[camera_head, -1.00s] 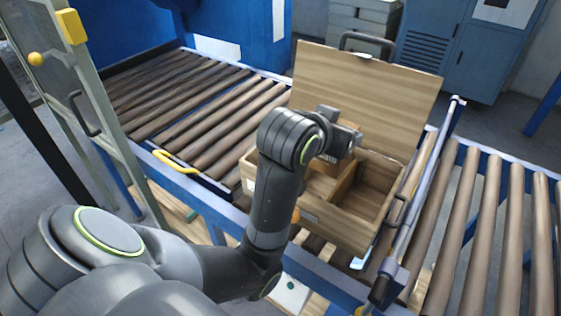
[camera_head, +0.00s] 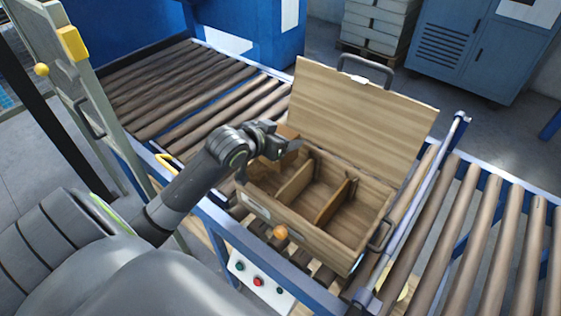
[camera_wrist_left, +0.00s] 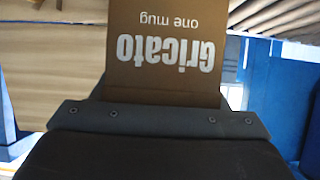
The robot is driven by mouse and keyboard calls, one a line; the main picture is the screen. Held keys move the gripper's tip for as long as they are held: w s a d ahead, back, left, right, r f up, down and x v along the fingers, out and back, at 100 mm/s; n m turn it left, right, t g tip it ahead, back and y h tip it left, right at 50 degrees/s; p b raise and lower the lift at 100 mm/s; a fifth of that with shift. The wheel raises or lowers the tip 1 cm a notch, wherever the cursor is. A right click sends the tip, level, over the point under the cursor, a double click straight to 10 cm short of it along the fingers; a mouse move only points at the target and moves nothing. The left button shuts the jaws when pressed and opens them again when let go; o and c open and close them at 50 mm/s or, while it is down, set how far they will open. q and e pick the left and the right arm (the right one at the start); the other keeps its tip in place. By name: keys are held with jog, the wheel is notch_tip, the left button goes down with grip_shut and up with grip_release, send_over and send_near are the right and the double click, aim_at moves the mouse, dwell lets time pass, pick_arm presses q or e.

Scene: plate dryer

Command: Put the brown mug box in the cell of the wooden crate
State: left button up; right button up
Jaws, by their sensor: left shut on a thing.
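The wooden crate (camera_head: 312,232) stands open on the roller conveyor, its lid raised at the back. Dividers split it into cells; the middle cell and right cell look empty. My left gripper (camera_head: 288,147) is at the crate's left end, above the left cell. It is shut on the brown mug box, which shows in the wrist view (camera_wrist_left: 165,45) with upside-down "Gricato one mug" lettering. In the head view the gripper mostly hides the box; a brown part (camera_head: 286,131) shows behind it, close to the lid. How low the box sits is unclear. My right gripper is out of view.
The raised lid (camera_head: 360,110) stands like a wall behind the cells. An orange knob (camera_head: 281,232) is in front of the crate. A metal rail (camera_head: 415,215) runs along its right side. Rollers (camera_head: 165,95) extend to the left, and a button panel (camera_head: 258,282) is below.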

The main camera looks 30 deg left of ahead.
pick_arm(q)
jog(key=shift+f, duration=3.1)
jog(key=shift+f, duration=0.1)
jog(key=shift+f, duration=0.5)
jog(key=o, duration=1.2)
jog(key=shift+d, duration=0.15)
jog(key=shift+r, duration=0.75)
jog(key=v, duration=1.2)
